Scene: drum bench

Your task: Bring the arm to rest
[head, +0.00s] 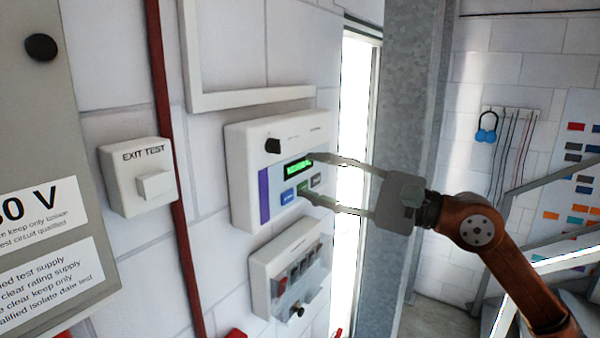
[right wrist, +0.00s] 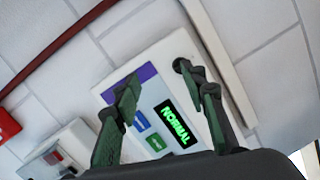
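My right gripper (head: 306,177) comes in from the right in the head view, in front of a white wall panel (head: 246,150). Its two fingers are spread apart with nothing between them; whether a tip touches the panel I cannot tell. The panel has a purple stripe, a black knob (head: 272,146), a blue button (head: 288,196) and a lit green display (head: 298,166). In the right wrist view the open gripper (right wrist: 169,90) frames the panel's face, and the display (right wrist: 175,124) reads NORMAL. My left gripper is in neither view.
Below the panel is a white switch box (head: 262,270). To the left are an EXIT TEST box (head: 125,178), a red pipe (head: 172,120) and a grey cabinet (head: 40,130). A grey metal column (head: 408,90) stands behind my right arm. Stair rails (head: 560,255) are at right.

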